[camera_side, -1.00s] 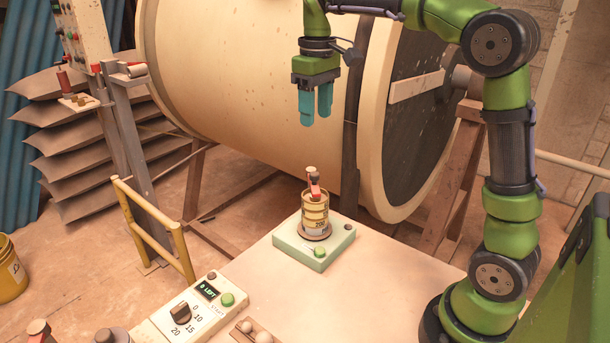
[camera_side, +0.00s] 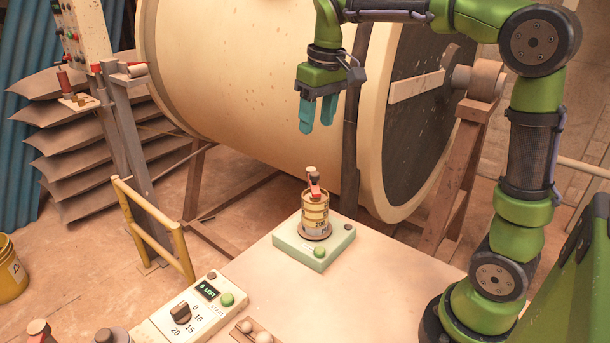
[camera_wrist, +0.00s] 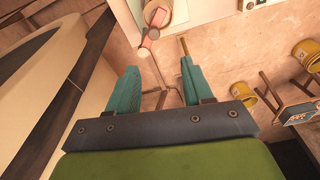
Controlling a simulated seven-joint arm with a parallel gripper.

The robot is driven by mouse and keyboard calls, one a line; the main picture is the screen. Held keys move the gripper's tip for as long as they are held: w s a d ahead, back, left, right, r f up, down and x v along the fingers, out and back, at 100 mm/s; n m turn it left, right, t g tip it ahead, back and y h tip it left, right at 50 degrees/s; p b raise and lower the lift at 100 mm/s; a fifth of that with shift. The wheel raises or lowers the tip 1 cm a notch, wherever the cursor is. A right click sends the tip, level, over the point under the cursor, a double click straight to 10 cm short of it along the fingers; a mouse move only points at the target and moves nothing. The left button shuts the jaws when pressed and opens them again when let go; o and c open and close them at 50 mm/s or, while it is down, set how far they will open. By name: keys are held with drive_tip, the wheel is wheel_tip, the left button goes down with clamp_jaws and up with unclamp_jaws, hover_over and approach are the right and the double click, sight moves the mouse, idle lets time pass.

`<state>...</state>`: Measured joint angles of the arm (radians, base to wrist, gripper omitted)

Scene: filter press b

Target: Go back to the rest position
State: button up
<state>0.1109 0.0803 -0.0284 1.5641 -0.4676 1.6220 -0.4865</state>
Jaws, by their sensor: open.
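My gripper (camera_side: 318,115) has teal fingers and hangs in the air in front of the big cream drum, above the table. It is open, with a gap between the fingers and nothing in it. In the wrist view, my gripper (camera_wrist: 158,88) also shows bare floor between its fingers. Below it in the side view, apart from it, a yellow canister (camera_side: 314,214) with a red and dark fitting on top stands on a pale green base unit (camera_side: 312,248). In the wrist view the red fitting (camera_wrist: 158,17) shows near the top edge.
The large cream drum (camera_side: 250,90) lies close behind my gripper. A control box (camera_side: 190,310) with a dial and a display reading "0 LEFT" sits at the table's front left. A yellow rail (camera_side: 150,230) stands left of the table (camera_side: 385,285). The table's right part is clear.

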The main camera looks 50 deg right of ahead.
drive_tip(key=s+a+f+m+t+y, duration=0.1)
drive_tip(key=s+a+f+t, duration=0.1)
drive_tip(key=s+a, duration=0.2)
drive_tip(key=s+a+f+m+t+y, duration=0.1)
drive_tip(key=s+a+f+t, duration=0.2)
drive_tip(key=s, duration=0.8)
drive_tip(key=shift+a+f+t, duration=0.25)
drive_tip(key=shift+a+t, duration=0.05)
drive_tip(key=shift+a, duration=0.4)
drive_tip(key=shift+s, duration=0.1)
drive_tip(key=shift+c, duration=0.2)
